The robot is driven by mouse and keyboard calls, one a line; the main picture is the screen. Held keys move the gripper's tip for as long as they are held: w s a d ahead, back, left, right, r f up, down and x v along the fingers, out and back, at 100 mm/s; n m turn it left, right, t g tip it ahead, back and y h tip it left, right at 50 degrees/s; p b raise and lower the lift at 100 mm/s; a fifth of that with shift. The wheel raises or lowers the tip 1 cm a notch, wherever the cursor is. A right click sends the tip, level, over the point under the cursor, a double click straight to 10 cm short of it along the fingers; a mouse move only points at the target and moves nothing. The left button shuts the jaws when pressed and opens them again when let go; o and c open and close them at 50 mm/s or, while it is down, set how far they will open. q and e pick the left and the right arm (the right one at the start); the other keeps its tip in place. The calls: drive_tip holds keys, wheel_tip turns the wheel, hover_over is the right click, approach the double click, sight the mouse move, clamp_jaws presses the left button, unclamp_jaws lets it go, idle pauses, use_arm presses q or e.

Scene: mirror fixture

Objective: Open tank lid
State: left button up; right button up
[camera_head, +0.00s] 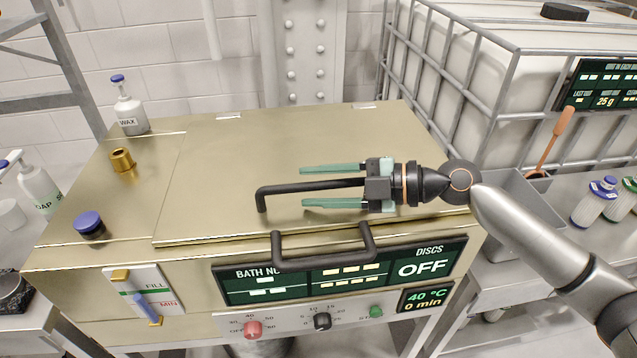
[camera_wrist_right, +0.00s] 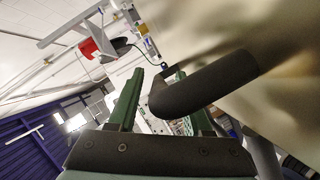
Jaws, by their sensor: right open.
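The brass-coloured tank lid (camera_head: 270,140) lies flat on top of the tank (camera_head: 60,262). A black bar handle (camera_head: 275,190) stands near the lid's front edge. My right gripper (camera_head: 302,187) is open, with one green finger on the far side of this bar and one on the near side. In the right wrist view the dark handle (camera_wrist_right: 205,84) rises between the open fingers (camera_wrist_right: 163,105). Whether a finger touches the bar is unclear. My left gripper is not in view.
A second black handle (camera_head: 325,262) juts from the tank's front, near a display panel (camera_head: 440,254) and knobs. A blue-capped fitting (camera_head: 89,224), a brass fitting (camera_head: 122,160) and a wax bottle (camera_head: 130,108) occupy the tank's left side. A caged container (camera_head: 470,80) stands at right.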

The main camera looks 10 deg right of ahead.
clamp_jaws()
idle(1.3)
